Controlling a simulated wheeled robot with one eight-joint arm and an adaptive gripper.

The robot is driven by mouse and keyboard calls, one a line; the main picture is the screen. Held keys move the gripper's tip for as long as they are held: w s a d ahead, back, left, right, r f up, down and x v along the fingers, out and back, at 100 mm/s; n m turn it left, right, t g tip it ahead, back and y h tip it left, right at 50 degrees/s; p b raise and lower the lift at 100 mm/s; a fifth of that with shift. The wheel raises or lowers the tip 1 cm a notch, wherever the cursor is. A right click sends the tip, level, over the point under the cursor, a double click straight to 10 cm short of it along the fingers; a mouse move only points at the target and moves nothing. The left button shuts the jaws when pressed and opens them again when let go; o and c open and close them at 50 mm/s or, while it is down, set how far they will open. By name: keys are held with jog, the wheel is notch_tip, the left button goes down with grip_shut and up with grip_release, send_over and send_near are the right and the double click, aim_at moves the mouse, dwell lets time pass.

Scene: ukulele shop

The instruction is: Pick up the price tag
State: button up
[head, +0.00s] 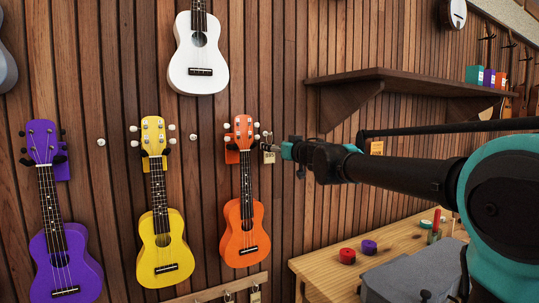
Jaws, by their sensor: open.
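A small pale price tag (269,156) hangs against the slatted wall, just right of the orange ukulele's (246,222) headstock. My gripper (276,148) is open, reached out to the left, its tip right beside the tag. At this size I cannot tell whether the fingers touch the tag or surround it. Part of the gripper's tip is too small to make out. Another pale tag (255,295) hangs on the low wooden rail at the bottom edge.
A purple ukulele (63,262), a yellow one (162,246) and a white one (198,62) hang on the wall. A wooden shelf (420,82) juts out above my arm. Below it stands a workbench (322,267) with red (347,256) and purple (369,247) round items.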

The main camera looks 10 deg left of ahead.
jog(key=shift+f+x, duration=0.2)
jog(key=shift+x, duration=2.15)
jog(key=shift+c, duration=0.3)
jog(key=c, duration=0.9)
